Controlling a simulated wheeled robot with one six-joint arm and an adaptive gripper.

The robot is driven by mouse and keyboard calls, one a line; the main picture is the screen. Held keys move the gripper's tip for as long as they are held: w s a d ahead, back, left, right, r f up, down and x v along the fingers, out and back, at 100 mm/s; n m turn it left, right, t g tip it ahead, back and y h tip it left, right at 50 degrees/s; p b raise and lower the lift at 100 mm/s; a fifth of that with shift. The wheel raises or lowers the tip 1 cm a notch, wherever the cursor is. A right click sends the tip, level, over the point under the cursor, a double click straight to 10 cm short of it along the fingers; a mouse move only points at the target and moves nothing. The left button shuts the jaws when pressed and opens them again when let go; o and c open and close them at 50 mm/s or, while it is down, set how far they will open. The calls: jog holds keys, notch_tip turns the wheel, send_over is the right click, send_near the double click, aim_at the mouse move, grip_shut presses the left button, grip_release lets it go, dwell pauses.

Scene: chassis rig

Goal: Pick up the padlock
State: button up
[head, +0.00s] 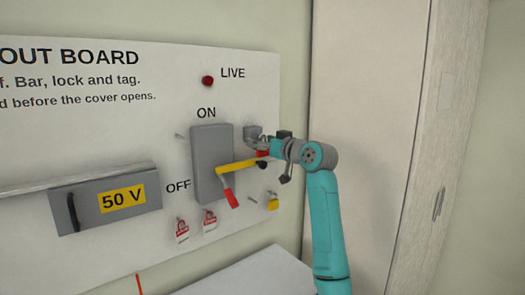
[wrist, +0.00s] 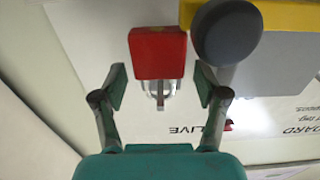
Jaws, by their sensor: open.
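A red block with a metal loop, which looks like the padlock (wrist: 158,52), is ahead of my gripper in the wrist view. In the head view the red padlock (head: 262,154) shows small, just above the right end of a yellow bar. My gripper (wrist: 160,84) is open, with one finger to each side of the padlock's metal loop. I see a gap between each finger and the padlock. In the head view my gripper (head: 257,143) is in front of the board, right of the grey switch box, and partly hides that area.
The yellow bar (head: 236,166) with a dark knob (wrist: 227,32) lies close beside the padlock. A red-handled lever (head: 231,198) points down under the grey switch box (head: 207,178). A small yellow item (head: 272,202) and red-and-white tags (head: 182,230) hang lower on the board.

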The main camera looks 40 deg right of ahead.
jog(key=c, duration=1.3)
jog(key=shift+r, duration=0.1)
